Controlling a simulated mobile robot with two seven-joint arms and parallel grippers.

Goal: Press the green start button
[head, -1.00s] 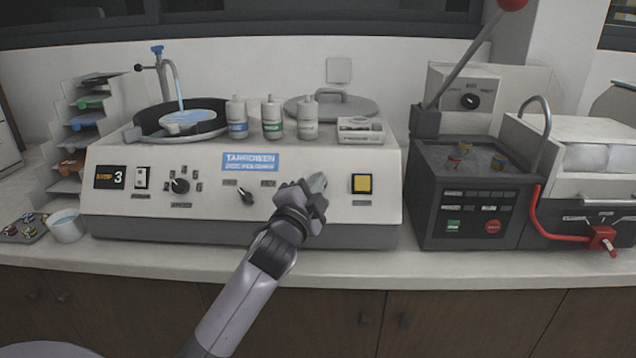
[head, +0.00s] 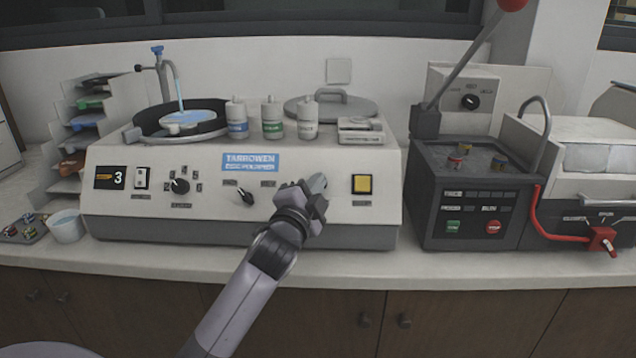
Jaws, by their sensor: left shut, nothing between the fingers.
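The green start button (head: 453,227) is on the lower front of the dark grey mounting press (head: 430,205), right of centre in the head view. A red stop button (head: 493,227) sits to its right on the same panel. My left gripper (head: 318,184) is shut and empty. It is in front of the white polishing machine's panel, left of that machine's yellow button and well to the left of the green button, not touching it. My right gripper is not in view.
The white polishing machine (head: 120,205) fills the left of the counter, with a yellow square button (head: 362,185) at its right. A red-handled lever (head: 465,60) rises from the press. A red hose and valve (head: 603,240) stick out at the right. The counter's front strip (head: 400,268) is clear.

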